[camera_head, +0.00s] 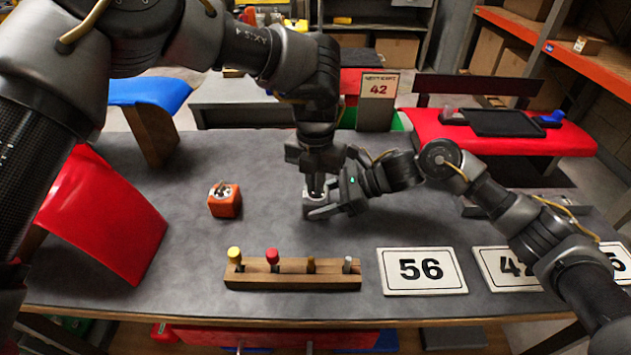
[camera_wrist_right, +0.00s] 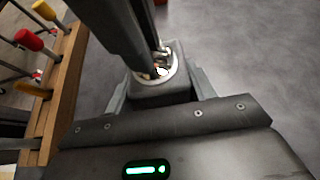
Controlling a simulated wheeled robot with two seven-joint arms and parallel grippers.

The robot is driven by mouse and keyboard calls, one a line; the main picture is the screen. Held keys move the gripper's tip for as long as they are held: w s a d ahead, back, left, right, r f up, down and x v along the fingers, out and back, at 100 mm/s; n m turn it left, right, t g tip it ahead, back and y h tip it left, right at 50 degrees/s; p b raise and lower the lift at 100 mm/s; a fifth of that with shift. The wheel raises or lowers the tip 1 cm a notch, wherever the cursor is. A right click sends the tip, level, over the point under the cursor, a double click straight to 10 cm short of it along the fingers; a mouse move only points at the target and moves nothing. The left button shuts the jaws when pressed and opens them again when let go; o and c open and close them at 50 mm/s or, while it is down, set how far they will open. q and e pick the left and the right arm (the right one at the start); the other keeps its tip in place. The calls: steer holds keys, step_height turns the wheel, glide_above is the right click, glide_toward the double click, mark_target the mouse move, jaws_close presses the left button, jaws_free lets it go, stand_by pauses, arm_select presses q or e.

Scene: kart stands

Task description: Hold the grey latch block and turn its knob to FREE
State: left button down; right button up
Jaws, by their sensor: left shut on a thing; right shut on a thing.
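The grey latch block (camera_head: 309,211) stands on the dark grey table top, mostly hidden by my grippers. In the right wrist view the block (camera_wrist_right: 160,91) sits between the jaws of my right gripper (camera_wrist_right: 160,92), which is shut on it from the side. My left gripper (camera_head: 316,190) points straight down onto the top of the block and is shut on its knob (camera_wrist_right: 161,71). A pale round plate surrounds the knob. The knob is largely covered by the left fingers, and I cannot read its marks or setting.
An orange block (camera_head: 224,205) with a knob stands left. In front lies a wooden rack (camera_head: 290,278) with yellow, red and brown-handled tools. Number cards, including 56 (camera_head: 421,270), lie front right. A red panel (camera_head: 105,220) leans at the left. The table between is clear.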

arm_select(q)
steer(key=shift+m, duration=0.3)
steer(key=m, duration=0.6)
steer(key=shift+w+a, duration=0.1)
steer(key=m, duration=0.3)
steer(key=shift+m, duration=0.4)
steer(key=shift+w+m, duration=0.1)
steer(key=shift+m, duration=1.5)
steer(key=c, duration=1.5)
jaws_free()
